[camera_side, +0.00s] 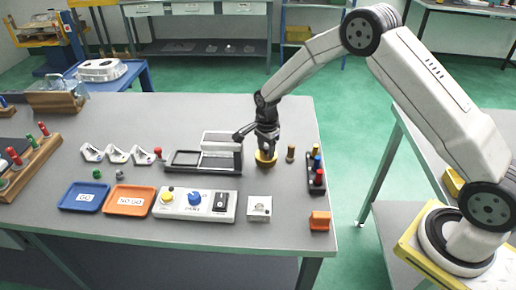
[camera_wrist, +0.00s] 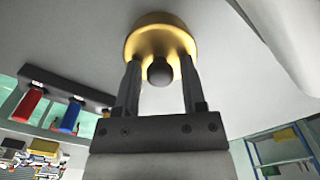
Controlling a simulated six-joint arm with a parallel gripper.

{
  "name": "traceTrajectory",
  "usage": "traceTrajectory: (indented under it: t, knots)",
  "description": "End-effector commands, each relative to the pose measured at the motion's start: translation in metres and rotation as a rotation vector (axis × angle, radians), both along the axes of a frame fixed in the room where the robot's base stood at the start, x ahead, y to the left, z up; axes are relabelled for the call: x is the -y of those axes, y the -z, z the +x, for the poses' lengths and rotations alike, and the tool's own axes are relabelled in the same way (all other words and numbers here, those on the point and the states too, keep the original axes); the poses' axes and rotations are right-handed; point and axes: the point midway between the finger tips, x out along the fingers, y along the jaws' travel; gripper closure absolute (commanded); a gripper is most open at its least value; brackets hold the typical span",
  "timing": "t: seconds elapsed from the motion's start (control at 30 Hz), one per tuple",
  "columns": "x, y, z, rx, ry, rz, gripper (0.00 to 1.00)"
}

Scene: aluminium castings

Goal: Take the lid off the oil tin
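The oil tin (camera_side: 265,159) is a low, round, brass-yellow tin on the grey bench, right of the middle fixture. In the wrist view the tin (camera_wrist: 160,33) is at the top centre, with a dark round knob (camera_wrist: 159,72) in front of it, seemingly on its lid. My gripper (camera_wrist: 160,62) points down over the tin, one finger on each side of the knob. A gap shows between the knob and each finger, so it is open. The seam between lid and tin cannot be made out.
A small brass cylinder (camera_side: 290,152) stands close right of the tin, then a black rack (camera_side: 311,187) of coloured-handled pins. A black-framed fixture (camera_side: 181,168) is close left. A control panel (camera_side: 177,212), white box (camera_side: 259,207) and orange block (camera_side: 320,221) lie nearer the front.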

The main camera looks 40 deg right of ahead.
Motion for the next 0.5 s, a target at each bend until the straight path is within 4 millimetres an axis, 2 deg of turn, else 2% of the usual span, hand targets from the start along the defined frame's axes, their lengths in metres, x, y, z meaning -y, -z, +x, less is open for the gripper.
traceTrajectory:
  t: [0.03,0.1,0.5]
  knots:
    - [0.0000,0.0006,0.0000,0.001,0.000,0.000,0.77]
    - [0.0000,0.0007,0.0000,0.001,0.000,0.000,0.99]
    - [-0.0001,-0.0006,0.0001,0.001,0.000,0.000,1.00]
